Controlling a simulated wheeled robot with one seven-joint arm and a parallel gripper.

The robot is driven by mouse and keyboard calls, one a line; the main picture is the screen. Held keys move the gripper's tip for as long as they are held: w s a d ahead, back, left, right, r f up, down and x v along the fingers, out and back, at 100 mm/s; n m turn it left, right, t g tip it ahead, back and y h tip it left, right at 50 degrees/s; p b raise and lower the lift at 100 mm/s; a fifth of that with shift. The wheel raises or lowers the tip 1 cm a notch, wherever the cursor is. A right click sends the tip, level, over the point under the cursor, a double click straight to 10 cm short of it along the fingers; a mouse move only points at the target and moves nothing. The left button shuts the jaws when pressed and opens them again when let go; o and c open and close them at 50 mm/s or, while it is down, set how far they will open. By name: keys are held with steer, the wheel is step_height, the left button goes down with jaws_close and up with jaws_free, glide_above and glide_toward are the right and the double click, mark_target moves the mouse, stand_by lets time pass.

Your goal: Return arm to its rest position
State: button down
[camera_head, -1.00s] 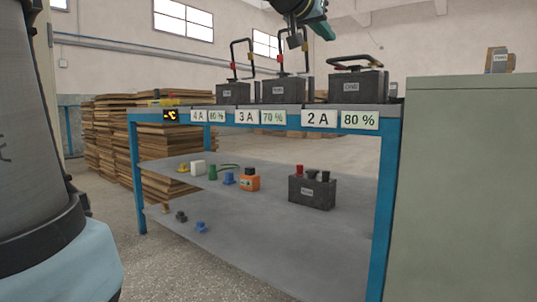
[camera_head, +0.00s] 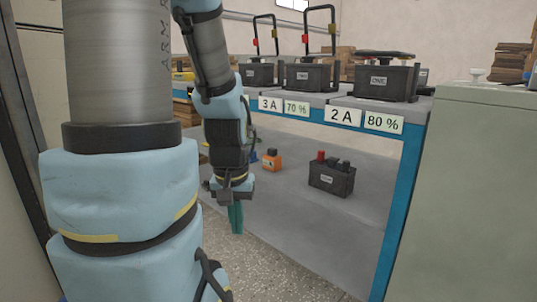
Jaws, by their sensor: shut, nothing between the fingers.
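My arm stands in the left of the view, its links folded with the forearm hanging down. My gripper (camera_head: 236,218) points down at the arm's end, its fingers together and nothing held. It hangs in front of the left part of the shelf rack, clear of the batteries, and hides part of the lower shelf.
Black batteries with handles (camera_head: 312,76) stand on the rack's top (camera_head: 330,98), above labels reading 3 A 70 % and 2 A 80 %. A grey-green cabinet (camera_head: 475,200) stands at right. Bare floor (camera_head: 275,260) shows in front.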

step_height(320, 180, up, 37)
steer(key=p, duration=3.4)
steer(key=shift+w+p, duration=0.2)
steer(key=shift+p, duration=0.15)
steer(key=shift+d, duration=0.1)
